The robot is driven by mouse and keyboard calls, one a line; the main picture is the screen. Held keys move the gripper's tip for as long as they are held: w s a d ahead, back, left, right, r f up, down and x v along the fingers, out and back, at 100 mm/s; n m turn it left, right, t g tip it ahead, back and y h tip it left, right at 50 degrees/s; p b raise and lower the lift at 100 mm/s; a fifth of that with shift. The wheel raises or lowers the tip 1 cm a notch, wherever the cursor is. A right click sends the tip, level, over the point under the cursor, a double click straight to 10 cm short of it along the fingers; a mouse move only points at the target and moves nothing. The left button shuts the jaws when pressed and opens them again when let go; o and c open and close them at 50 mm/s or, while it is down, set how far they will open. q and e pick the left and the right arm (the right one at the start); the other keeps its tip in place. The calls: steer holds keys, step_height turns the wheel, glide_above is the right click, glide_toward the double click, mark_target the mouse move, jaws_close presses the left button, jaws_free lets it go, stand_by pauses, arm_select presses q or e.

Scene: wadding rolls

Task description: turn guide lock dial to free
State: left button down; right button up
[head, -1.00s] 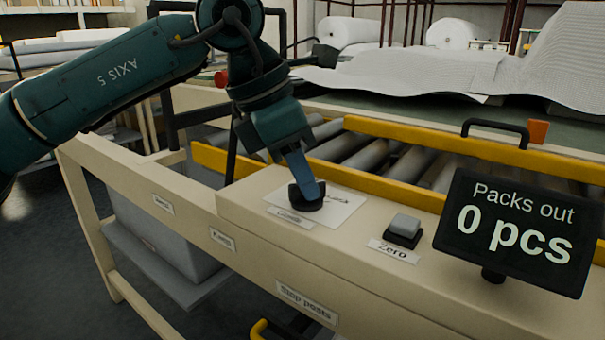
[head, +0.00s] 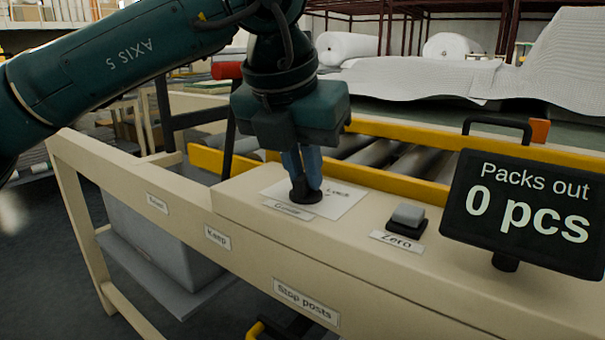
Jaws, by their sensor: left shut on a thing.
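The guide lock dial (head: 306,196) is a small dark round knob on the cream ledge, with a label reading "Guide" in front of it. A white card (head: 343,198) lies under and beside it; the word "Lock" is partly legible at its right. My left gripper (head: 304,185) points down from above and is shut on the dial's grip, with its blue fingers close together. The fingers hide most of the dial, so its pointer direction cannot be told. My right gripper is not in view.
A grey push button (head: 407,216) labelled "Zero" stands right of the dial. A dark display (head: 524,213) reads "Packs out 0 pcs". A yellow rail (head: 393,187) and rollers (head: 410,161) run behind the ledge. White wadding (head: 430,82) lies farther back.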

arm_select(q)
steer(key=n+y, duration=0.1)
steer(key=n, duration=0.1)
steer(key=n+b, duration=0.1)
steer(key=n, duration=0.1)
steer(key=shift+d+n+y, duration=0.1)
steer(key=shift+n+y, duration=0.3)
steer(key=shift+n, duration=0.6)
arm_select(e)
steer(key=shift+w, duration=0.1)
arm_select(q)
steer(key=shift+y, duration=0.3)
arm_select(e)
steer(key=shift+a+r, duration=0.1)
arm_select(q)
steer(key=c, duration=1.5)
jaws_free()
steer(key=shift+o, duration=0.2)
